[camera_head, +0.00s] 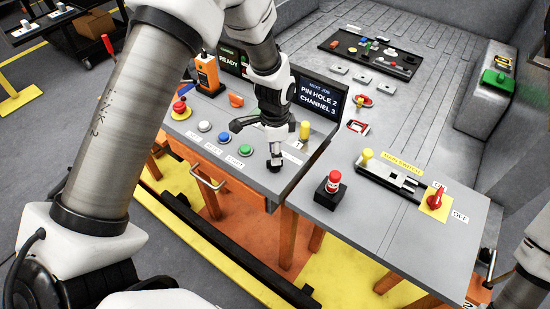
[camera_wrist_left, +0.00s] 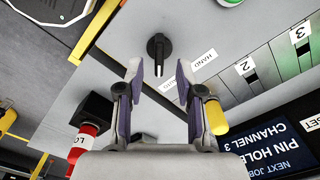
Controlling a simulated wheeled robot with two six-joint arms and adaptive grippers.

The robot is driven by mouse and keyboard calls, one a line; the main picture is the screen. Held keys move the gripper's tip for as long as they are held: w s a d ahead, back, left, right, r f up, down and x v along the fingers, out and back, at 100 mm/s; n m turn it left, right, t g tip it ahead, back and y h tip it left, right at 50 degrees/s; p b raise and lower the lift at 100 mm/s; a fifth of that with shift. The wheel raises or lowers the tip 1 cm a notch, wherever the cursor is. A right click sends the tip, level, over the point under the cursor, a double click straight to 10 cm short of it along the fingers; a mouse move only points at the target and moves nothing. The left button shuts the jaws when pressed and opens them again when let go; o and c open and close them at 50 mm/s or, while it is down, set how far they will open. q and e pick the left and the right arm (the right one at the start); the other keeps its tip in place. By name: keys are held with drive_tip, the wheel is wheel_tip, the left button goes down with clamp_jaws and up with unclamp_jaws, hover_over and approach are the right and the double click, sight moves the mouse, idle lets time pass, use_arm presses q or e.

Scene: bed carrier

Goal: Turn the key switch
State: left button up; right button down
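The key switch (camera_wrist_left: 158,48) is a round black base with a narrow black lever on the grey panel, beside a white label whose first word reads HAND. It lies just beyond and between the fingertips in the left wrist view. My left gripper (camera_wrist_left: 157,75) is open, its two fingers apart with nothing between the pads. In the head view the left gripper (camera_head: 262,130) hangs over the front right of the console. The dark switch (camera_head: 275,162) shows close by it, partly hidden. Contact cannot be told. My right gripper is out of view.
A yellow pin (camera_head: 304,131) stands right beside the gripper. A red-topped black block (camera_head: 333,182) stands to the right. Several push buttons, including a green one (camera_head: 245,150), line the console to the left. A red rotary handle (camera_head: 435,197) is on the right panel.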

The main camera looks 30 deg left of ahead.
use_arm(q)
wheel_tip(320, 180, up, 8)
drive_tip(key=shift+r, duration=0.15)
drive_tip(key=shift+d, duration=0.1)
